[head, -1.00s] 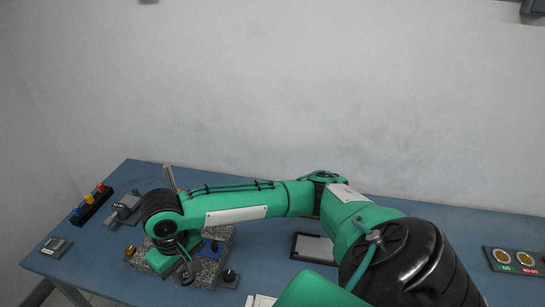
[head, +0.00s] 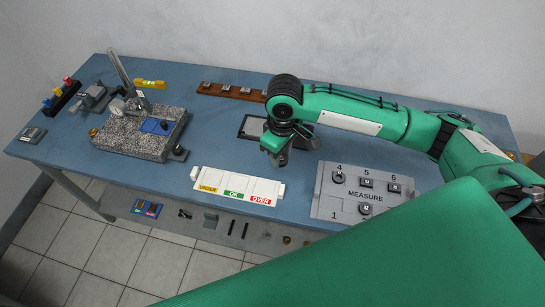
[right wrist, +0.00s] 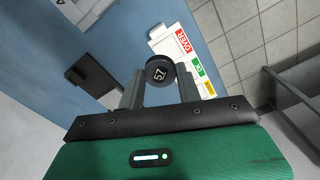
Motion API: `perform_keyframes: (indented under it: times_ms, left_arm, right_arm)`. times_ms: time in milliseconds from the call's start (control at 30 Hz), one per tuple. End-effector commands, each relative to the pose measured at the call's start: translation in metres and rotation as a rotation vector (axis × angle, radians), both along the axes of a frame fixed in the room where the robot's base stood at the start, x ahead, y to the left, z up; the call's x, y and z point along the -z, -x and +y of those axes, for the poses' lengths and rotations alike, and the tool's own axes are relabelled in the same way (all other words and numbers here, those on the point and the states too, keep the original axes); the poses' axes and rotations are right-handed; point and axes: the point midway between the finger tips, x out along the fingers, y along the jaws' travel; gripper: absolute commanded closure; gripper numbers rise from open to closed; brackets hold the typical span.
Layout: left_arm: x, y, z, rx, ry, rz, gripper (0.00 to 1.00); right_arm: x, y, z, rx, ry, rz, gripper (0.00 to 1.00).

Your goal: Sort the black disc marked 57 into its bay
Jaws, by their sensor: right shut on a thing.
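The black disc marked 57 (right wrist: 159,74) sits between the fingertips of my right gripper (right wrist: 160,84) in the right wrist view, its marked face toward the camera. In the head view my right gripper (head: 281,157) points down over the middle of the table, behind the right end of the white bay tray; the disc cannot be made out there. The white tray (head: 222,178) has labels UNDER, OK and OVER along its front. My left gripper is not in view.
A grey MEASURE board (head: 330,204) with several numbered spots and small pieces lies to the right. A granite gauge stand (head: 139,135) is at the left. Blue table surface around the white tray is clear.

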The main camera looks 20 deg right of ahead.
Motion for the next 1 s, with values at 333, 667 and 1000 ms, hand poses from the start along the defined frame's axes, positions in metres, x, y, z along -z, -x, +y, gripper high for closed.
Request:
perform_keyframes:
  times_ms: [333,667,1000]
  left_arm:
    - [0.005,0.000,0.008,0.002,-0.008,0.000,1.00]
    - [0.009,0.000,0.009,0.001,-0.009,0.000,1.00]
    - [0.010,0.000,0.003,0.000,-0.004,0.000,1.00]
  right_arm:
    - [0.053,-0.017,0.024,-0.666,-0.008,-0.010,0.85]
    - [0.098,-0.027,0.041,-1.244,0.000,-0.020,0.85]
    - [0.113,-0.031,0.047,-1.459,0.007,-0.024,0.85]
